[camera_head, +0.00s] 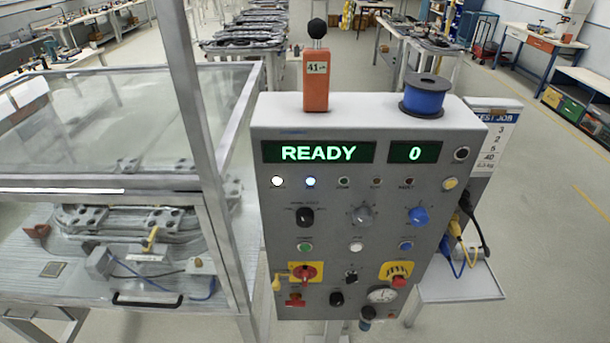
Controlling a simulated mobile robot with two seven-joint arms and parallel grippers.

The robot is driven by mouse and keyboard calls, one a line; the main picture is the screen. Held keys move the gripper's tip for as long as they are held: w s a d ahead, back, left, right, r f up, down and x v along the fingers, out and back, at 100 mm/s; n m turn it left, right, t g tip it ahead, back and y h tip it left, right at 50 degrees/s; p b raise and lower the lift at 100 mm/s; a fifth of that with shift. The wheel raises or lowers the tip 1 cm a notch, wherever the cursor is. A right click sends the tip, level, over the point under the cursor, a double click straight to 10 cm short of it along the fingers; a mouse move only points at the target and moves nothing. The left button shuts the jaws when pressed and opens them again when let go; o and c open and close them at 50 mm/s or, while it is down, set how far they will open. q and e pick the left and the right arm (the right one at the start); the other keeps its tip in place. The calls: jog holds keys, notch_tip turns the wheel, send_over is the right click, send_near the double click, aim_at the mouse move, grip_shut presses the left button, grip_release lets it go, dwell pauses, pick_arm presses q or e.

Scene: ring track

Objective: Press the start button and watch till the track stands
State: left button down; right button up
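A grey control box (265,230) stands in the centre. Its left display (318,152) reads READY and its right display (414,152) reads 0. A row of push buttons crosses the panel: a green button (305,247), a white button (356,247) and a blue button (405,246). Their labels are too small to read, so I cannot tell which is start. The ring track (140,218) lies behind clear panels at the left, partly hidden by the frame. One picture cannot show whether it moves. Neither gripper is in view.
A guard frame post (196,90) rises left of the box. On the box stand an orange block (315,82) marked 41 and a blue spool (425,95). Several knobs, a red-and-yellow switch (305,273) and a gauge (381,294) fill the panel. Cables hang at its right.

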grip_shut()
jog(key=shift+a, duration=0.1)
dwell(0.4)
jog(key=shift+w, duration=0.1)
